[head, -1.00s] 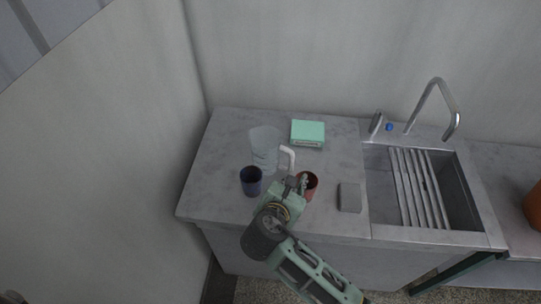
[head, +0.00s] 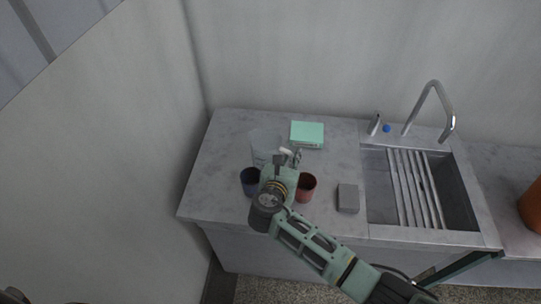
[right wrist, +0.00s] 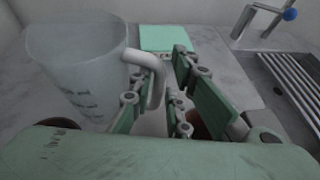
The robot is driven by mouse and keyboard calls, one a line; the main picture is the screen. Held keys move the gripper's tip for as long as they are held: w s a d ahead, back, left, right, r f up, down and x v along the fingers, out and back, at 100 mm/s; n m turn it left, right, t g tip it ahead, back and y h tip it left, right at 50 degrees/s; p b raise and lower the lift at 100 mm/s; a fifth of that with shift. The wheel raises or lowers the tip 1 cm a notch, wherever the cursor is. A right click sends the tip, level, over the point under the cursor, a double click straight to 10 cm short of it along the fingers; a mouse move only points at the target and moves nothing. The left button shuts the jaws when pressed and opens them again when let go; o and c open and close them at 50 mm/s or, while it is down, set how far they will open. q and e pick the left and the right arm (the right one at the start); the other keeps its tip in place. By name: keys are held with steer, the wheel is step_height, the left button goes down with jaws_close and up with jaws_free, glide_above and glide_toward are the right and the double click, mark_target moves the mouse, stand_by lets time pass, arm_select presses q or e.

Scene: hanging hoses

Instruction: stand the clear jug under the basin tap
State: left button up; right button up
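The clear jug (head: 262,140) stands upright on the grey counter, left of the green box. It fills the left of the right wrist view (right wrist: 78,68), its white handle (right wrist: 158,82) pointing toward my right gripper. My right gripper (head: 289,158) is at the handle. In the right wrist view the fingers (right wrist: 162,78) are apart, with the handle between them and a gap on the right finger's side. The basin tap (head: 447,108) arches over the basin (head: 459,195) at the right. My left gripper is not seen.
A dark blue cup (head: 250,183) and a red cup (head: 306,189) stand close on either side of my right gripper. A green box (head: 307,134) lies behind. A grey block (head: 348,198) is left of the basin, where a slatted rack (head: 412,185) lies.

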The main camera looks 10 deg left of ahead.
steer(key=shift+w+f, duration=0.1)
jaws_close()
steer(key=shift+r, duration=0.25)
stand_by(0.3)
